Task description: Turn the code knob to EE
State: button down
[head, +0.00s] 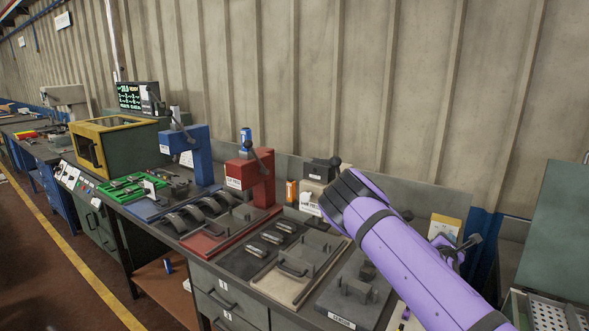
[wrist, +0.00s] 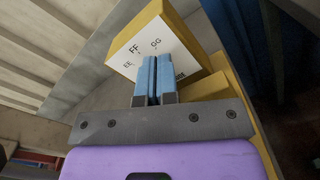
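In the head view, the yellow box (head: 446,226) stands at the bench's right end, with my gripper (head: 462,246) close by.
The bench holds a red press (head: 262,182), a blue press (head: 188,152), metal plates and an orange can (head: 291,191) to the left. A corrugated wall stands behind. A green panel (head: 560,225) and a perforated tray (head: 548,312) are at the right.

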aim_at(444, 226)
jog(key=shift+w+r, duration=0.55)
jog(key=shift+r, duration=0.2)
jog(key=shift+w+a+r, duration=0.15)
jog(key=shift+a, duration=0.05)
jog(key=shift+w+a+r, duration=0.1)
jog(key=shift+w+a, duration=0.15)
jog(key=shift+a, duration=0.05)
jog(key=shift+w+a, duration=0.1)
jog(key=shift+a, duration=0.15)
jog(key=shift+r, duration=0.25)
jog(key=v, duration=0.6)
jog(key=shift+s+d+f, duration=0.2)
jog(key=shift+d+f, duration=0.15)
jog(key=shift+f, duration=0.1)
jog(key=shift+s+a+f, duration=0.1)
jog(key=shift+a, duration=0.1)
